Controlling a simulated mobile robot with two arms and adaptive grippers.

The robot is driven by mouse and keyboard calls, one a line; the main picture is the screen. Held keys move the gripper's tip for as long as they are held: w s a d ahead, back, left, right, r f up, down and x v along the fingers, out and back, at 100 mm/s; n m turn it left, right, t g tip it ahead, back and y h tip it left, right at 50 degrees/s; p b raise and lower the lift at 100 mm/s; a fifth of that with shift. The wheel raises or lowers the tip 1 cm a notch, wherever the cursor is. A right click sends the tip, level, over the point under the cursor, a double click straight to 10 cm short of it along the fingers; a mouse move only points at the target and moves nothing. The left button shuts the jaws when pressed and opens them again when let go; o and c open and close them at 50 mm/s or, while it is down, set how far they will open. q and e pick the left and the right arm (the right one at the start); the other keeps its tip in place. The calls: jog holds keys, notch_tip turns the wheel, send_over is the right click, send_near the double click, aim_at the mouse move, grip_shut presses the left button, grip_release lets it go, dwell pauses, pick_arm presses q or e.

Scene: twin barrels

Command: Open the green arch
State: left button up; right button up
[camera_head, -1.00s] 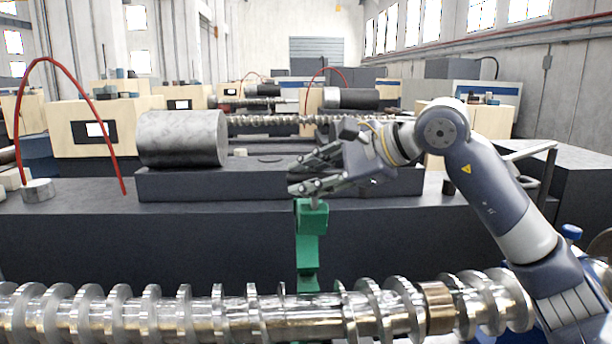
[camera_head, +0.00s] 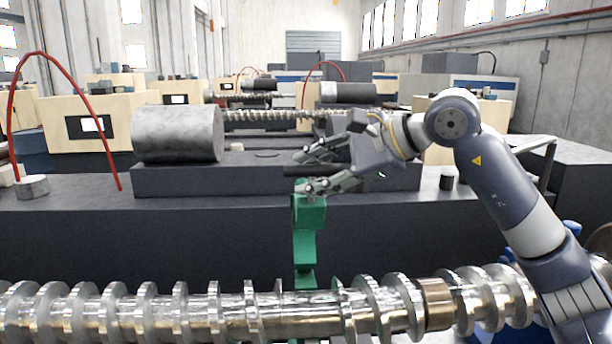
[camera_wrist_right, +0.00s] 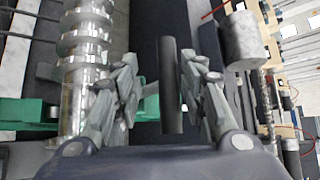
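The green arch (camera_head: 308,232) stands upright behind the large silver screw shaft (camera_head: 215,312) in the head view. Its upper end is just below my right gripper (camera_head: 303,172). The lower finger overlaps or passes close to that end; contact cannot be told. In the right wrist view, part of the green arch (camera_wrist_right: 22,112) shows at the left, beside the screw shaft. My right gripper (camera_wrist_right: 160,65) is open, its fingers well apart. A dark elongated piece (camera_wrist_right: 172,85) appears between the fingers, not visibly gripped. My left gripper is out of view.
A dark grey machine bed (camera_head: 100,235) runs behind the arch, carrying a grey cylinder (camera_head: 178,134) left of my gripper. A red curved hose (camera_head: 75,90) rises at the left. Beige machine boxes (camera_head: 70,130) stand further back.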

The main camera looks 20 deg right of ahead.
jog(key=v, duration=1)
jog(key=shift+s, duration=0.2)
jog(key=shift+d, duration=0.1)
